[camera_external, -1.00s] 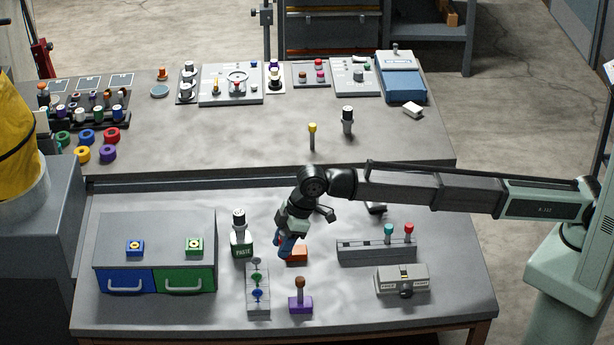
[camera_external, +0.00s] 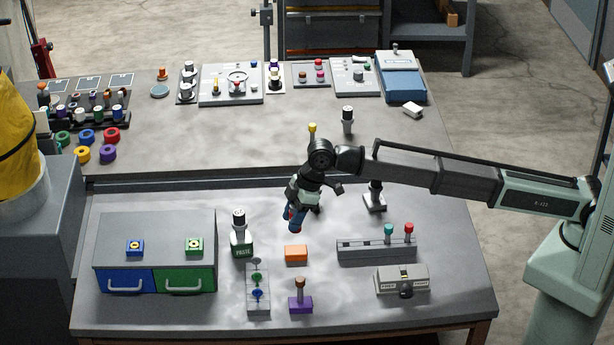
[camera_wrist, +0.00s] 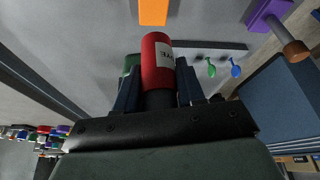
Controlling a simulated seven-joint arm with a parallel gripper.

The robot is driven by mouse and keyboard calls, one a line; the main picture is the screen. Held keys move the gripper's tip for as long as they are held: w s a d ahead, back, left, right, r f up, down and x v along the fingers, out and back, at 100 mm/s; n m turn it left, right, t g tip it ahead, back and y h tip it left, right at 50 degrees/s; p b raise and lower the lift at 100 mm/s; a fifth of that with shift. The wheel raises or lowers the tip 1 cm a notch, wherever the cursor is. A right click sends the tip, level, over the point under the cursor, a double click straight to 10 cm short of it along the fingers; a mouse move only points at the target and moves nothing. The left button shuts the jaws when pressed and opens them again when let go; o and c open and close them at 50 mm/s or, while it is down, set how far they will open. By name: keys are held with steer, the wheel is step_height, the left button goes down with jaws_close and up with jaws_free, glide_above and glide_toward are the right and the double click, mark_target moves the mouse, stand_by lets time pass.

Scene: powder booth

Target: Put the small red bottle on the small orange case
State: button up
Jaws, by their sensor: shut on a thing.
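The small red bottle (camera_wrist: 158,60) has a white label and a black lower part, seen in the wrist view. My gripper (camera_wrist: 158,98) is shut on it at the black part. In the external view my gripper (camera_external: 296,218) hangs over the lower table, behind the orange case and apart from it. Only a little red of the bottle shows there, mostly hidden by the fingers. The small orange case (camera_external: 296,253) sits on the lower table with its top bare. It also shows at the top edge of the wrist view (camera_wrist: 153,11), clear of the bottle.
A dark green PASTE bottle (camera_external: 242,236) stands left of the case. A grey block with green and blue knobs (camera_external: 258,287) and a purple block with a brown knob (camera_external: 300,302) stand in front. A grey rail (camera_external: 376,250) lies to the right.

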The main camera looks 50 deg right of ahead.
steer(key=shift+f, duration=3.65)
steer(key=shift+f, duration=0.1)
steer(key=o, duration=1)
steer(key=shift+o, duration=0.2)
steer(key=v, duration=1.2)
